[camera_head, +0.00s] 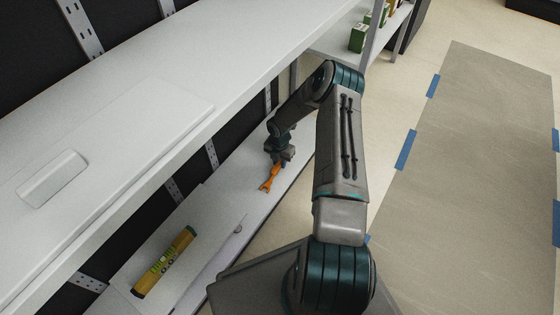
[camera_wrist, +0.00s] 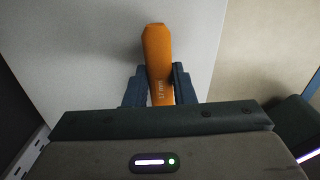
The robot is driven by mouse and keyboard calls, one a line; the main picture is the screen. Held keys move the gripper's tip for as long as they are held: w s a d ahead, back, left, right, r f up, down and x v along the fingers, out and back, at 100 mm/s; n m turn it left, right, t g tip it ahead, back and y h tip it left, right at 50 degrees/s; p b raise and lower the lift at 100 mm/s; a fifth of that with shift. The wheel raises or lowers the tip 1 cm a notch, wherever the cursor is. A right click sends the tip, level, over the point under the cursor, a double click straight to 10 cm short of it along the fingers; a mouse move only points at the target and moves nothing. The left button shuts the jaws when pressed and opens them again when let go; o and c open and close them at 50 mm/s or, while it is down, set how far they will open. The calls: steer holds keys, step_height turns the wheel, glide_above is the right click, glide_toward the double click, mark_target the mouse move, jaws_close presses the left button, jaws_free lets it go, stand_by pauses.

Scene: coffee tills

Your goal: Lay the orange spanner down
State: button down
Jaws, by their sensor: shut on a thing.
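The orange spanner (camera_head: 269,179) is in my gripper (camera_head: 279,160), at the lower white shelf (camera_head: 237,197). In the head view its forked end points down and left, over the shelf. In the wrist view the orange handle (camera_wrist: 157,55) stands between the two dark fingers of my gripper (camera_wrist: 160,84), which are shut on it. The handle reaches out past the fingertips over the white surface. I cannot tell whether the spanner touches the shelf.
A yellow spirit level (camera_head: 164,262) lies on the lower shelf at the left. The upper white shelf (camera_head: 240,50) overhangs at the left, with a flat white panel on it. Green boxes (camera_head: 358,38) stand on a far shelf. The lower shelf between level and spanner looks clear.

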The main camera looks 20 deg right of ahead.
steer(key=shift+f, duration=0.2)
steer(key=c, duration=0.8)
jaws_free()
steer(key=shift+r, duration=0.2)
steer(key=shift+r+p, duration=0.9)
steer(key=shift+r, duration=0.45)
steer(key=shift+r+p, duration=2.1)
steer(key=shift+r, duration=0.95)
steer(key=shift+s+f, duration=0.1)
